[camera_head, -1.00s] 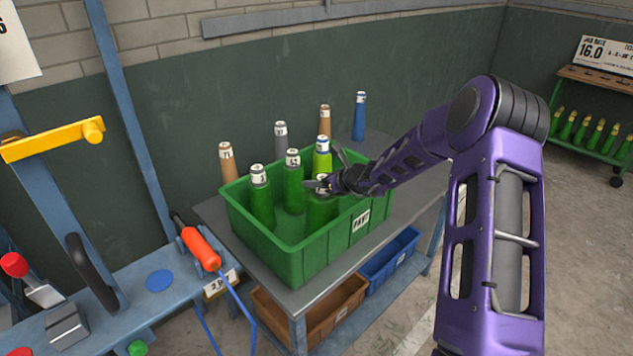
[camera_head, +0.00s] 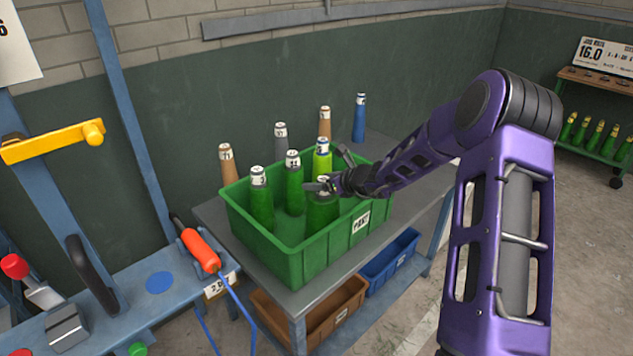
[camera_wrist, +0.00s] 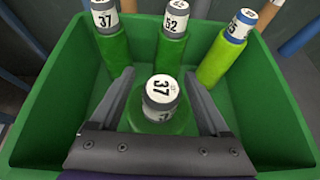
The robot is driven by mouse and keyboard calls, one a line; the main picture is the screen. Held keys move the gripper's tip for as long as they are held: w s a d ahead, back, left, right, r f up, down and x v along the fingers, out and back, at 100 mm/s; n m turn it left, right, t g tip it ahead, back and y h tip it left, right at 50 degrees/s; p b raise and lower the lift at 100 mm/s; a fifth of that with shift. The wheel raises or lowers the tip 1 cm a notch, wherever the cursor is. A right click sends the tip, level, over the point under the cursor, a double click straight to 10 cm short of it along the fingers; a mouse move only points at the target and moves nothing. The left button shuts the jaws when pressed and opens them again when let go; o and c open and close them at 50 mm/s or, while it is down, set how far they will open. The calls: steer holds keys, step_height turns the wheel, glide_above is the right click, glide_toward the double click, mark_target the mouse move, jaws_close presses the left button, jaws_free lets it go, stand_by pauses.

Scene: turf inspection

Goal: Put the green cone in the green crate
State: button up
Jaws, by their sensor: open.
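The green crate (camera_head: 300,262) stands on a grey table and holds several green cones with white labelled tops. One green cone (camera_head: 322,210) stands at the crate's near side, right by my gripper (camera_head: 330,186).
Behind the crate stand brown cones (camera_head: 227,163), a grey cone (camera_head: 281,138) and a blue cone (camera_head: 359,118). A brown bin (camera_head: 318,318) and a blue bin (camera_head: 392,258) sit below the tabletop. A workbench with an orange-handled tool (camera_head: 201,250) is at the left.

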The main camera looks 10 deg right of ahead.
steer(key=v, duration=1)
steer(key=shift+s+d, duration=0.1)
